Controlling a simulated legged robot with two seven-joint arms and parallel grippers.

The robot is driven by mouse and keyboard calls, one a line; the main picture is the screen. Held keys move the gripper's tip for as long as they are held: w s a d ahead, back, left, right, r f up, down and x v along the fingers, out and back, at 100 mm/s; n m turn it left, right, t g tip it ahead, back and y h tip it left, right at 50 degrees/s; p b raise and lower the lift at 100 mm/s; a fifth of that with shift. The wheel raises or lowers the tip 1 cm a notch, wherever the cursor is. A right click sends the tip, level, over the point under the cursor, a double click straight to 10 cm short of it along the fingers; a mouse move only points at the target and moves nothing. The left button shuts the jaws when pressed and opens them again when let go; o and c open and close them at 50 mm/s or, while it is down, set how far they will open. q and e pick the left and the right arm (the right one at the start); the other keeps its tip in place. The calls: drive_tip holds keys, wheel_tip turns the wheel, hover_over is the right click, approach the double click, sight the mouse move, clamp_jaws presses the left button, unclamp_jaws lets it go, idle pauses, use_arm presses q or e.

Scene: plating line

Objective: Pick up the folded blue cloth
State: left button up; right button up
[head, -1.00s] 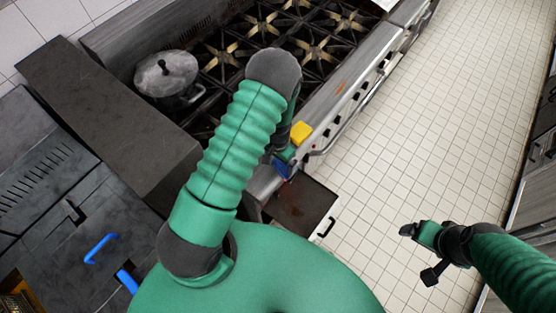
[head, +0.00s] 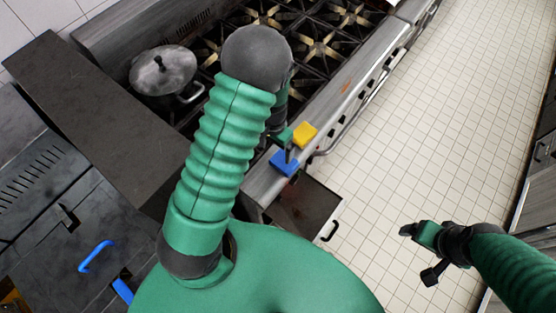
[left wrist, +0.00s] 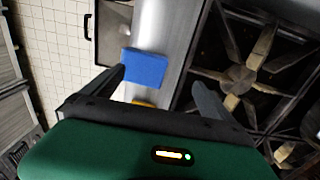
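The folded blue cloth (head: 284,162) lies on the steel front ledge of the stove in the head view. It also shows in the left wrist view (left wrist: 145,68), just ahead of the left finger. My left gripper (head: 287,146) is beside the cloth, partly hidden behind my arm. In the left wrist view its two fingers (left wrist: 160,89) are wide apart with nothing held between them. Whether a finger touches the cloth is unclear. My right gripper (head: 408,231) is over the tiled floor, far from the cloth; its fingers are too small to read.
A yellow folded piece (head: 304,133) lies on the ledge close to the blue cloth. A lidded pot (head: 163,74) stands at the back left by the burners (head: 318,48). A dark open drawer or tray (head: 305,209) is below the ledge. The tiled floor (head: 400,150) is clear.

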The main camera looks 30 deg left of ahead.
use_arm(q)
wheel_tip(320, 180, up, 9)
drive_tip(key=d, duration=0.2)
drive_tip(key=shift+r+b, duration=0.15)
drive_tip(key=shift+b, duration=0.15)
drive_tip(key=shift+d+r, duration=0.25)
drive_tip(key=shift+c, duration=1)
drive_tip(key=shift+f+n+b, duration=0.1)
drive_tip(key=shift+n+b, duration=0.25)
drive_tip(key=shift+n, duration=0.25)
drive_tip(key=n+b, duration=0.5)
drive_tip(key=n, duration=1.1)
hover_over(284, 160)
drive_tip(key=f, duration=1.2)
drive_tip(key=shift+w+a+f, duration=0.15)
drive_tip(key=shift+w+a, duration=0.05)
drive_tip(key=f, duration=0.4)
drive_tip(key=shift+s+d+p, duration=0.3)
drive_tip(key=shift+s+p, duration=0.05)
drive_tip(key=shift+s, duration=0.05)
drive_tip(key=shift+d+f, duration=0.15)
drive_tip(key=shift+f, duration=0.1)
drive_tip(key=shift+w, duration=0.15)
use_arm(e)
drive_tip(key=f, duration=0.2)
drive_tip(key=d+f, duration=0.1)
drive_tip(key=f, duration=0.2)
drive_tip(key=shift+s+d+f, duration=0.2)
drive_tip(key=shift+f, duration=0.15)
